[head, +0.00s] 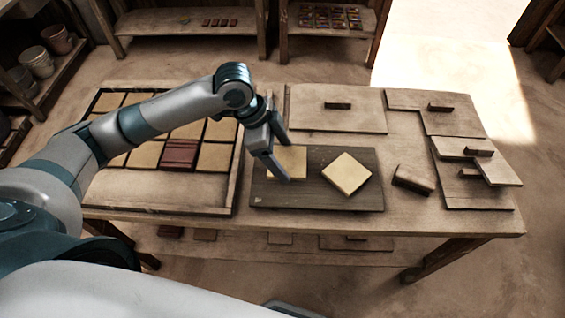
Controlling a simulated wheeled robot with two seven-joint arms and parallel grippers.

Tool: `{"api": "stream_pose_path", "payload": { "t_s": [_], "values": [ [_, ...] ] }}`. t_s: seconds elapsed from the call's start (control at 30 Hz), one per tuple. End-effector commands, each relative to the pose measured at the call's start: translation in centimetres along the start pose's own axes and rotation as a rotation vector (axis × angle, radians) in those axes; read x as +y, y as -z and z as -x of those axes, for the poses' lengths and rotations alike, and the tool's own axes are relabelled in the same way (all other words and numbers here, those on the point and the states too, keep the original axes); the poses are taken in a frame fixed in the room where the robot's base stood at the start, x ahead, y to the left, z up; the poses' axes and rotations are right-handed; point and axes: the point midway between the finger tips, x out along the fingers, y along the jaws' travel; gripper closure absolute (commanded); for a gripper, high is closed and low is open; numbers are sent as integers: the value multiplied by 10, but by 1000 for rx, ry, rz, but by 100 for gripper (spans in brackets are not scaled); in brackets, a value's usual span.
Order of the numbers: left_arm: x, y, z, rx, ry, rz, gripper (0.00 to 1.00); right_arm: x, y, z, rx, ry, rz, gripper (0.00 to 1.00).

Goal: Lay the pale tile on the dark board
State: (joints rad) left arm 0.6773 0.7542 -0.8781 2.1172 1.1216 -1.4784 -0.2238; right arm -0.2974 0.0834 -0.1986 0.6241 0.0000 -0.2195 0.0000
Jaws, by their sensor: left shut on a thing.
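The dark board (315,198) lies on the table right of the tile tray. My left gripper (284,158) reaches over the board's left part, pointing down. It is shut on a pale tile (294,163), with its near finger covering part of the tile's left side. The tile is over or on the board; I cannot tell whether it touches the wood. A second pale tile (346,173) lies on the board to the right, turned at an angle. My right gripper is not in view.
The wooden tray (238,182) at left holds rows of pale tiles and a dark red one (179,154). Flat boards with handles (338,118) lie at the back and right. A small dark block (413,179) sits right of the dark board.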

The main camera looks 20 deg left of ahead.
Motion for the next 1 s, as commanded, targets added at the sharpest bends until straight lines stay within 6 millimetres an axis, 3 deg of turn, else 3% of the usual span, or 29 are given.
{"api": "stream_pose_path", "payload": {
  "t_s": [0.17, 0.43, 0.87, 0.9, 0.97, 1.0],
  "values": [
    [0, -2, -7, 1, -1, 1, 55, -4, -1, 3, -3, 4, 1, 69],
    [1, -14, -34, 1, -1, 1, 55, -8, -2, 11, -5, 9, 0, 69],
    [0, -16, -39, 1, 1, 0, 55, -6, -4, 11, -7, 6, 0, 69],
    [0, -16, -40, 0, 0, 0, 23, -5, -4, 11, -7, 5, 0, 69],
    [0, -16, -40, 0, 0, 0, 9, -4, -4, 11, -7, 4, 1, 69],
    [0, -16, -40, 0, 0, 0, 7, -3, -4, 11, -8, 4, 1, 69]
  ]
}}
